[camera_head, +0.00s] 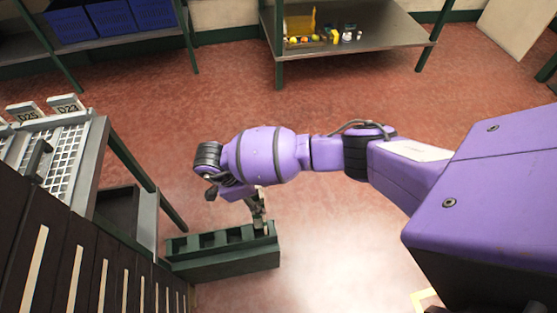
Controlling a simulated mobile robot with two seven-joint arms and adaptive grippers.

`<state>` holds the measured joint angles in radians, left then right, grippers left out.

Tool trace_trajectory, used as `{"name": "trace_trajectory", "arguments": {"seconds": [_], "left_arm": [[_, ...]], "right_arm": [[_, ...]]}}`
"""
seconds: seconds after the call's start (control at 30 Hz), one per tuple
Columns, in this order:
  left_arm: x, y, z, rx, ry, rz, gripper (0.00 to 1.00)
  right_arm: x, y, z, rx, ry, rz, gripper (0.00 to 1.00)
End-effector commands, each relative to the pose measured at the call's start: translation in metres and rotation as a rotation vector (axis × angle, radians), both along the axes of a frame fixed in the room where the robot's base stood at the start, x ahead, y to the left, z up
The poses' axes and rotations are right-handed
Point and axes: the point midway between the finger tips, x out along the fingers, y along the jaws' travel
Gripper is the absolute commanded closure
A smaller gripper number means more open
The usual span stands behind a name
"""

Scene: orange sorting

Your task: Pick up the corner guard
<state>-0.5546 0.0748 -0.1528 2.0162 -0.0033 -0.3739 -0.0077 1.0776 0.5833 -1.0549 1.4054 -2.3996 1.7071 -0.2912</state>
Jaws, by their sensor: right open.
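A long dark green block with recesses in its top (225,262) lies at the lower middle, by the slatted machine. It is the only thing here that looks like the corner guard, but I cannot tell for sure. My right gripper (259,218) is open and points down at the right end of this block. Its fingertips are small in the picture, and I cannot tell if they touch the block. My purple right arm comes in from the right. My left gripper is not in view.
A slatted machine with a metal grid top (50,160) and number tags (66,104) stands at the left. A metal shelf (375,38) with small colourful items is at the back. Blue crates (110,17) stand on another shelf, back left. The red floor (330,95) between is clear.

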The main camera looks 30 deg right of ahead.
Motion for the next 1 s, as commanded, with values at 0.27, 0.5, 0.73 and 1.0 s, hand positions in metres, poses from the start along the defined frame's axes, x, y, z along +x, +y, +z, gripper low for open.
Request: {"name": "trace_trajectory", "arguments": {"seconds": [0.27,0.5,0.73,1.0], "left_arm": [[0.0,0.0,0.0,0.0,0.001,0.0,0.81],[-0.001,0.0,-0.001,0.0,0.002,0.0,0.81],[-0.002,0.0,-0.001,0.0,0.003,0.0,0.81],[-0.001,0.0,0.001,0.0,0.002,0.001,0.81]], "right_arm": [[0.004,0.001,0.003,0.001,-0.007,0.001,0.67],[0.004,0.001,0.004,0.001,-0.008,0.001,0.98],[0.004,0.001,0.004,0.001,-0.008,0.001,1.0],[0.005,0.001,0.013,0.001,-0.01,0.001,1.0]]}}
